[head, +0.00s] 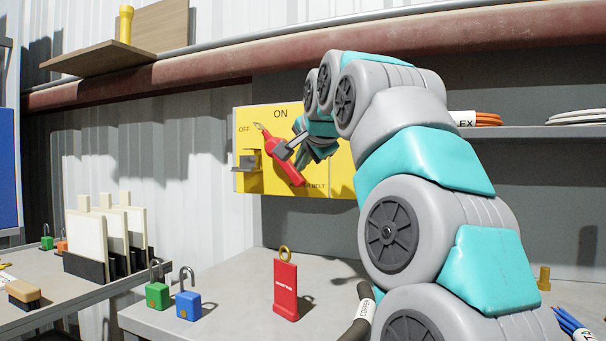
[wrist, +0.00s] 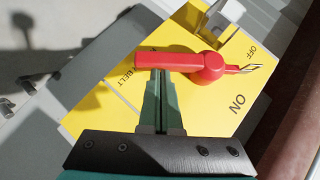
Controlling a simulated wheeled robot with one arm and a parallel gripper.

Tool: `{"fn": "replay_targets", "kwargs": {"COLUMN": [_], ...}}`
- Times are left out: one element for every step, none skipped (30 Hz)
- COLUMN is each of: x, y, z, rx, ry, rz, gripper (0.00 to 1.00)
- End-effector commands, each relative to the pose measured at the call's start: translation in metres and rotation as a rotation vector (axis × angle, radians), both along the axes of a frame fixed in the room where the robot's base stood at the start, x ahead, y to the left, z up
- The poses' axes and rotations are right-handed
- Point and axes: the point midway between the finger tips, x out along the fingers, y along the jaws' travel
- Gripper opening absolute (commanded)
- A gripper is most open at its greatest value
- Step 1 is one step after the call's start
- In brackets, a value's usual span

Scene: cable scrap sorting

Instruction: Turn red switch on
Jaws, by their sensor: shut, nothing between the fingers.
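The red switch (head: 286,163) is a lever on a yellow panel (head: 340,178) marked OFF at upper left and ON at top. Its metal pointer aims up and left, close to OFF, and its handle slants down to the right. In the wrist view the red switch (wrist: 170,62) lies across the panel (wrist: 120,95), with its pointer nearer OFF than ON. My gripper (head: 287,149) is shut and empty at the right side of the handle. In the wrist view my gripper (wrist: 158,75) has its fingertips right at the handle's edge; contact is not certain.
A grey bracket (head: 250,160) sits on the panel left of the switch. A red tag (head: 285,288), a blue padlock (head: 188,306) and a green padlock (head: 157,296) stand on the table below. A shelf with orange cable (head: 486,119) is at right.

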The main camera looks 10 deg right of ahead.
Motion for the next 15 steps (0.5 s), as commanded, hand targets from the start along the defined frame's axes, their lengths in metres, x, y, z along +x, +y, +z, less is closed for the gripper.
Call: {"fn": "replay_targets", "kwargs": {"x": [0.000,0.001,0.002,0.002,0.003,0.004,0.004,0.005,0.006,0.007,0.008,0.008,0.009,0.009,0.010], "y": [0.001,0.001,0.003,0.003,0.004,0.006,0.006,0.007,0.009,0.010,0.011,0.011,0.012,0.013,0.014], "z": [-0.017,-0.020,-0.022,-0.024,-0.026,-0.027,-0.028,-0.028,-0.030,-0.031,-0.031,-0.031,-0.031,-0.031,-0.031], "rx": [0.032,0.054,0.086,0.108,0.130,0.158,0.177,0.194,0.217,0.231,0.246,0.263,0.275,0.287,0.302], "ry": [-0.020,-0.037,-0.061,-0.078,-0.093,-0.111,-0.127,-0.140,-0.152,-0.162,-0.173,-0.188,-0.196,-0.203,-0.215], "rz": [0.000,0.000,0.000,0.000,-0.001,0.001,-0.001,0.000,0.001,0.001,0.001,0.001,0.001,0.001,0.000], "gripper": [0.00,0.00,0.00,0.00,0.00,0.00,0.00,0.00,0.00,0.00,0.00,0.00,0.00,0.00,0.00]}}
